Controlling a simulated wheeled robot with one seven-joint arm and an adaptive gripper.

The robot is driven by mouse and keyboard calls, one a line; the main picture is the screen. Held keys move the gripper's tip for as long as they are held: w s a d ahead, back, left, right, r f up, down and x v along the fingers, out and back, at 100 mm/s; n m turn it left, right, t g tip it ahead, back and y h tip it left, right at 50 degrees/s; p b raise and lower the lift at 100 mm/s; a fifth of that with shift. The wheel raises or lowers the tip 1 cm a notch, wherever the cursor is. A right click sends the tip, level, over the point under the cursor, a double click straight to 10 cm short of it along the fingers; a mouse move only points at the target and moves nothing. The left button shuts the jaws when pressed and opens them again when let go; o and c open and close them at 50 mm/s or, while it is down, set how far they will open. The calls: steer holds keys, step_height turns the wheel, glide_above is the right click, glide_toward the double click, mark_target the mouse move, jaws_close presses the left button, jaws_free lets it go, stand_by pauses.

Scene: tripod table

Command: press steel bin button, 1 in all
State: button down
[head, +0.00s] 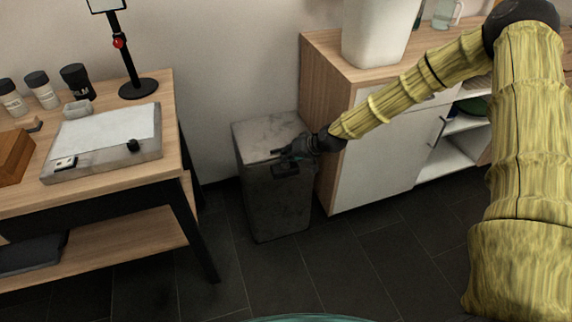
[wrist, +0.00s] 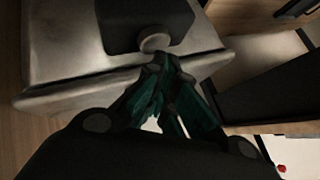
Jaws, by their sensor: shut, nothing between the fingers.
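The steel bin (head: 276,205) is a grey, box-shaped bin standing on the floor between the wooden table and the cabinet. Its grey surface (wrist: 60,50) fills the upper left of the wrist view, with a dark panel (wrist: 135,22) on it. A round, light grey button (wrist: 154,42) shows at the edge of that panel. My gripper (head: 280,161) is at the bin's upper front edge, with its fingers shut and empty. In the wrist view the fingertips (wrist: 165,62) are right beside the button; I cannot tell whether they touch it. In the head view the gripper hides the button.
The wooden table (head: 110,188) with jars and a grey tray stands left of the bin. The wooden cabinet (head: 312,85) stands close on its right, with a white container (head: 375,35) on top. Dark tiled floor (head: 340,260) lies open in front.

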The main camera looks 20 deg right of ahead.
steer(key=shift+s+f+b, duration=0.25)
steer(key=shift+f, duration=0.25)
steer(key=shift+s+f+b, duration=0.2)
steer(key=shift+f+b, duration=0.05)
steer(key=shift+f, duration=0.25)
stand_by(0.6)
steer(key=shift+w+r, duration=0.1)
steer(key=shift+r, duration=0.05)
stand_by(0.3)
steer(key=shift+w+d+r+p, duration=0.2)
steer(key=shift+w+r+p, duration=0.2)
steer(key=shift+r+p, duration=0.2)
steer(key=shift+r, duration=0.15)
steer(key=shift+a+r+p, duration=0.1)
steer(key=shift+r+p, duration=1.65)
steer(key=shift+r, duration=0.85)
